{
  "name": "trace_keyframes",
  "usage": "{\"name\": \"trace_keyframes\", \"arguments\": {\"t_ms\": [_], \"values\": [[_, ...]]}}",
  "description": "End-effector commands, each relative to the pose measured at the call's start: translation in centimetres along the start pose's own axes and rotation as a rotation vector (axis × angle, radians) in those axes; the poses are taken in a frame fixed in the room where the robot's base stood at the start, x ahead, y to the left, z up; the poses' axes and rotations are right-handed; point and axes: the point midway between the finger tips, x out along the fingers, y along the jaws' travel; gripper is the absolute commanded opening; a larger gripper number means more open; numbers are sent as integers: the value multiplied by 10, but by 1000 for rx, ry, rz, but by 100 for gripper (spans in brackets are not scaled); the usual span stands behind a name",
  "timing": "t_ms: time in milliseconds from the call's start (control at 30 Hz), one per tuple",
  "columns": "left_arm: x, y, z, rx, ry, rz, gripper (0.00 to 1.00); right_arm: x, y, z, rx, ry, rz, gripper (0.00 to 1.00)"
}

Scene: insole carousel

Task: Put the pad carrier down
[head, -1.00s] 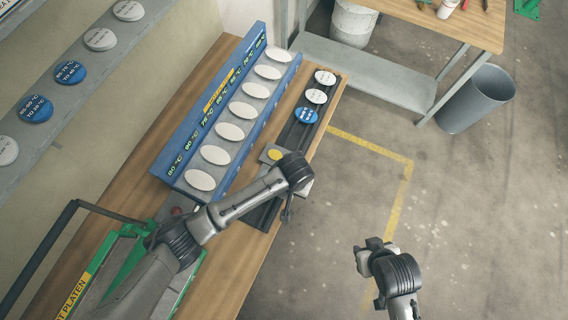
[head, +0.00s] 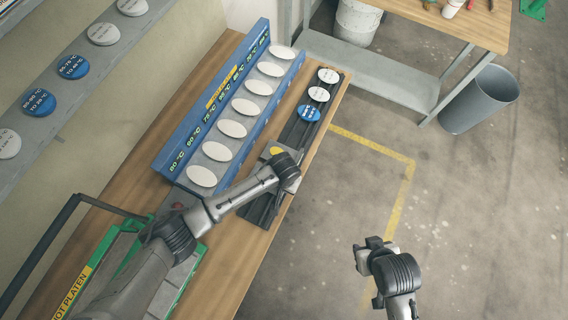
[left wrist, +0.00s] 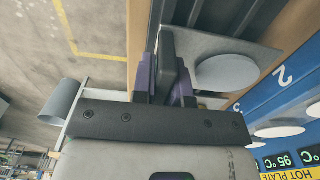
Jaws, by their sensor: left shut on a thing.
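The pad carrier looks like a grey plate with a pale round pad (left wrist: 228,72) in the left wrist view. A dark upright grip piece (left wrist: 168,55) stands at its edge. My left gripper (left wrist: 166,80) is shut on that piece, with its purple-sided fingers around it. In the head view the left wrist covers most of the carrier, beside the dark grooved track (head: 265,207) on the bench. I cannot tell whether the carrier touches the track. My right gripper (head: 369,252) is over the floor, away from the bench; its jaw opening is unclear.
A blue hot plate rack (head: 212,120) with several white pads stands along the track. A blue disc (head: 308,113) and two white discs lie at the track's far end. A green-framed platen (head: 108,262) is at the near left. A grey bin (head: 478,98) stands on the floor.

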Motion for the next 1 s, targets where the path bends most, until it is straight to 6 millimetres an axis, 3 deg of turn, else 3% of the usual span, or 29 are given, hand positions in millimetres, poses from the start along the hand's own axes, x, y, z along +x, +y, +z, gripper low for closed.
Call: {"name": "trace_keyframes", "arguments": {"t_ms": [233,267,500,800,1000], "values": [[3,0,0,0,0,1,0,1,1,1,-5,-1,4,43],[3,0,0,0,0,0,15,1,2,1,-6,-2,5,43],[3,0,0,-1,0,0,38,1,3,1,-11,-3,8,43],[0,0,0,0,0,-1,39,0,2,1,-8,-2,6,43],[-26,0,-1,-1,3,1,39,-2,1,0,-4,-2,3,43]]}}
